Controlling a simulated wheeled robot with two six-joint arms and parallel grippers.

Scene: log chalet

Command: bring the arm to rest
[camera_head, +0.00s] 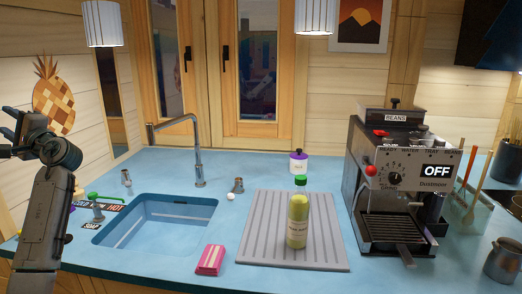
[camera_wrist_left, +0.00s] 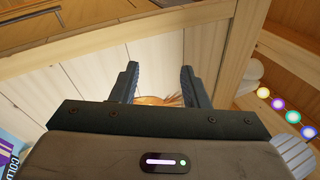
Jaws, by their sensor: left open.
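My left gripper (camera_head: 12,132) is raised at the left edge of the head view, above the counter and left of the sink. In the left wrist view its two dark fingers (camera_wrist_left: 158,85) stand apart with nothing held between them. Behind the fingers are pale wall boards and part of an orange-brown object, mostly hidden. My left arm (camera_head: 45,225) rises from the bottom left of the head view. My right gripper is not in view.
A blue counter (camera_head: 150,270) holds a sink (camera_head: 160,222), a tap (camera_head: 198,155), a pink sponge (camera_head: 210,260), a grey drying mat (camera_head: 265,225) with a green-capped bottle (camera_head: 298,215), and a coffee machine (camera_head: 400,180). A pineapple decoration (camera_head: 54,100) hangs beside my left gripper.

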